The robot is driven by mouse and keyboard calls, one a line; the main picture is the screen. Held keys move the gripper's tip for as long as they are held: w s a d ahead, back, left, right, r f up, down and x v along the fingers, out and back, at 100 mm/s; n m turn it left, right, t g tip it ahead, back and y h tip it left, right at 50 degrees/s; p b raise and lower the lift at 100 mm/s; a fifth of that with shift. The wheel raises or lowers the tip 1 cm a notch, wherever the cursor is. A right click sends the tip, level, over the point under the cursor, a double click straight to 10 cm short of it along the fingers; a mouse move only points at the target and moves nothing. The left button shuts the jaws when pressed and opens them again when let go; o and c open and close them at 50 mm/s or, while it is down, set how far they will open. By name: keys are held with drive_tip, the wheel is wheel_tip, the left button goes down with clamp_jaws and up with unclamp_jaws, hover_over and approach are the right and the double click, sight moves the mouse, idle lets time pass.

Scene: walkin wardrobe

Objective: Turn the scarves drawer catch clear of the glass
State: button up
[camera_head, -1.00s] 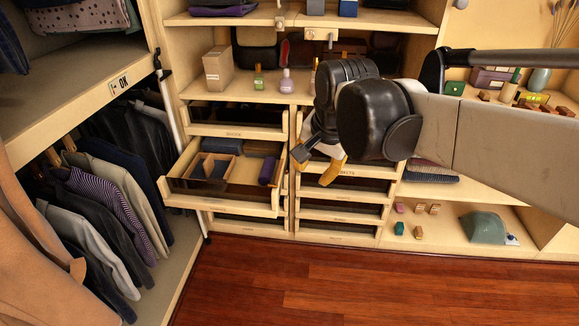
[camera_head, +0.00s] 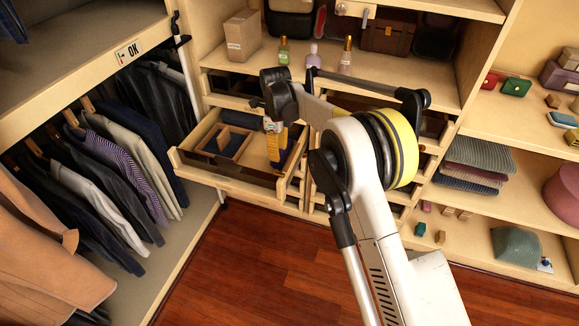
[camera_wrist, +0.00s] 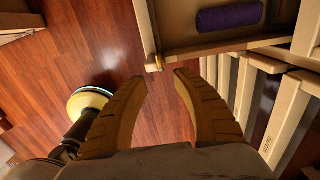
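An open drawer (camera_head: 222,181) sticks out of the cabinet, with dividers and dark contents inside. Its corner also shows at the top of the wrist view (camera_wrist: 146,28), with a purple roll (camera_wrist: 230,18) inside. A small brass-coloured piece (camera_wrist: 157,63), which looks like a catch, sits at that corner. My gripper (camera_wrist: 162,77) is open, its tan fingers apart and nothing between them. The brass piece lies just beyond the fingertips. In the head view my gripper (camera_head: 277,145) is over the drawer's right side. The catch cannot be made out there, and the drawer labels are unreadable.
Closed drawer fronts (camera_wrist: 278,118) stand right of my gripper in the wrist view. Bottles (camera_head: 284,51) and a box (camera_head: 242,35) stand on the shelf above. Clothes (camera_head: 120,170) hang at left. The wooden floor (camera_head: 250,270) in front is clear.

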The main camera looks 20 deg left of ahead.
sight(279, 173)
wheel_tip(279, 173, down, 10)
drive_tip(key=b, duration=0.3)
drive_tip(key=shift+s+f+b, duration=0.1)
drive_tip(key=shift+f+b, duration=0.15)
drive_tip(key=shift+b, duration=0.15)
clamp_jaws()
